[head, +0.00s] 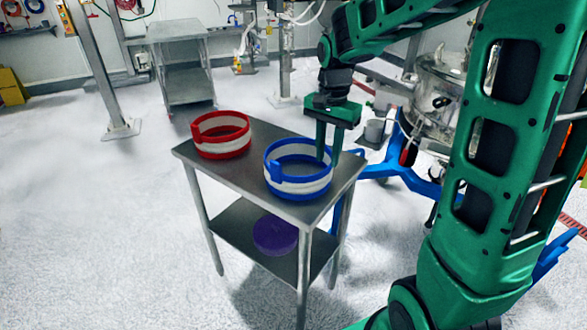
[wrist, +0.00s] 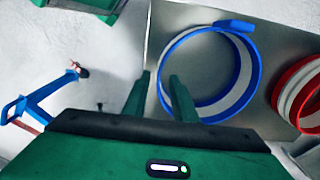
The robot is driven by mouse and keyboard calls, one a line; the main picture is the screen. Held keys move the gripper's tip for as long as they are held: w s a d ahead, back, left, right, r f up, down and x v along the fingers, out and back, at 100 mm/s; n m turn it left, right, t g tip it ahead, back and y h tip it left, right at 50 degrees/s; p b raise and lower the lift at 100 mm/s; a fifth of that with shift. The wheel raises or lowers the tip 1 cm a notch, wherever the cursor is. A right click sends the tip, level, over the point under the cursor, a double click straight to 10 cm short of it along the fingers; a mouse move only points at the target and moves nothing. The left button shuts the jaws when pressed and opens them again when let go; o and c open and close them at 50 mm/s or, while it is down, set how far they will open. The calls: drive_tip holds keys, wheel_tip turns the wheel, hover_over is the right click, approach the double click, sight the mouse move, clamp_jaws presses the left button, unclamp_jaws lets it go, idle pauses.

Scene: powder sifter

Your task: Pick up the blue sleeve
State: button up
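The blue sleeve (head: 298,181) is a ring with blue edges, a pale band and a blue tab, standing on the right part of a metal table (head: 247,177). In the wrist view the sleeve (wrist: 243,82) fills the centre right. My gripper (head: 328,160) points down at the sleeve's right side in the head view. Its fingers (wrist: 160,76) are apart with a gap between them. In the wrist view the sleeve's near-left wall runs between them, one finger outside and one over the inside. Contact with the wall cannot be told.
A red sleeve (head: 221,147) stands on the table left of the blue one. A purple round object (head: 275,235) lies on the lower shelf. A blue-legged stand (head: 390,172) with a metal vessel (head: 437,95) is behind right. Open floor lies left.

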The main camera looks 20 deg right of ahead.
sight(324, 192)
wheel_tip(324, 192, down, 9)
drive_tip(key=shift+f, duration=0.2)
idle(0.4)
clamp_jaws()
